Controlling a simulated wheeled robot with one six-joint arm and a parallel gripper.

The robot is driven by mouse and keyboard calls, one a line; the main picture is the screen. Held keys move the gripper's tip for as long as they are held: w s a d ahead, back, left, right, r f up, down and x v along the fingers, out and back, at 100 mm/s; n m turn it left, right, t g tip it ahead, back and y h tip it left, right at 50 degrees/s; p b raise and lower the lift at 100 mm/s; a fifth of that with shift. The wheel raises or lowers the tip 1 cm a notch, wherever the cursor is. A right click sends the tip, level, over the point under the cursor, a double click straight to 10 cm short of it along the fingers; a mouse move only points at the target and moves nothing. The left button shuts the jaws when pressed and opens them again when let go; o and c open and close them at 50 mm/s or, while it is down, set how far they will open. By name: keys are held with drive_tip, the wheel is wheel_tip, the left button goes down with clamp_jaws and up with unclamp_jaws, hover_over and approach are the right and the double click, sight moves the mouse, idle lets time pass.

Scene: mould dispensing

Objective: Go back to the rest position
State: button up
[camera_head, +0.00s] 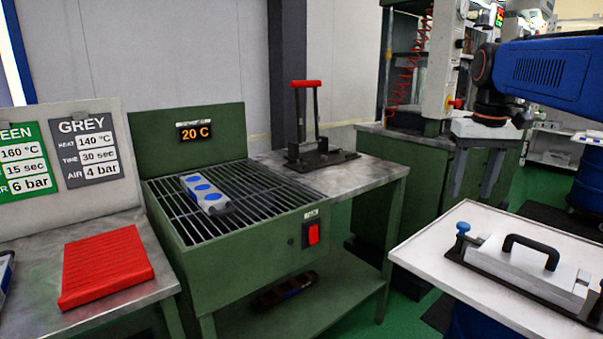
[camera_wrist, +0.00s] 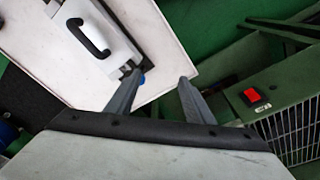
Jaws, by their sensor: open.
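My gripper (camera_head: 478,178) hangs at the right in the head view, below my blue arm. Its two grey fingers point down, apart, with nothing between them. In the wrist view the gripper (camera_wrist: 160,90) is open and empty too. The fingers are above and beside the white table (camera_head: 428,252).
A green cooling bench with a slatted top (camera_head: 250,222) reads 20 C and bears a grey block with blue ovals (camera_head: 205,193). A red ribbed tray (camera_head: 104,266) lies at the left. Green floor shows between the benches.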

drive_tip(key=s+a+f+t, duration=0.1)
drive_tip(key=s+a+f, duration=0.2)
drive_tip(key=s+f, duration=0.4)
drive_tip(key=s+a+f+t, duration=0.1)
drive_tip(key=s+a+f, duration=0.2)
drive_tip(key=s+f, duration=0.5)
drive_tip(key=s+a+f+n+t, duration=0.1)
drive_tip(key=s+a+f, duration=0.2)
drive_tip(key=s+f, duration=0.4)
drive_tip(key=shift+s+a+f+t, duration=0.2)
drive_tip(key=shift+a+f+t, duration=0.1)
drive_tip(key=shift+f, duration=0.15)
drive_tip(key=shift+r, duration=0.1)
